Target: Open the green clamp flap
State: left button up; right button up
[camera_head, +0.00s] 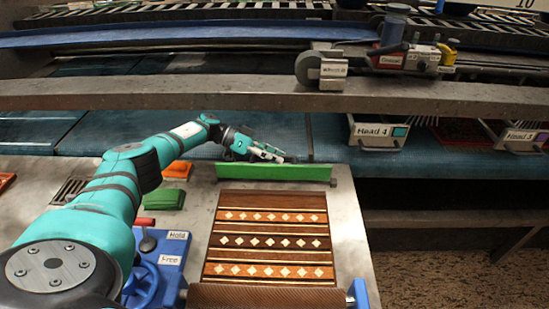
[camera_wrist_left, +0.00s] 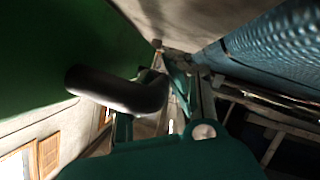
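The green clamp flap (camera_head: 275,172) is a long bar across the far end of the patterned rug (camera_head: 270,238). In the left wrist view a large green surface (camera_wrist_left: 60,40), apparently the flap, fills the upper left. A dark bent bar (camera_wrist_left: 120,92) stands out from it, beside my left fingers (camera_wrist_left: 175,85). I cannot tell whether the fingers touch the bar or how far apart they are. My right gripper is out of view.
A blue lever unit marked Hold and Free (camera_head: 174,250) stands left of the rug, near a brown roller (camera_head: 265,297). Green (camera_head: 164,199) and orange (camera_head: 176,170) blocks lie on the left. A grey shelf edge (camera_head: 200,93) runs behind and above my gripper. Head 4 (camera_head: 378,132) is at right.

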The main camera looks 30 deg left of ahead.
pick_arm(q)
jog(key=o, duration=0.4)
jog(key=shift+r, duration=0.1)
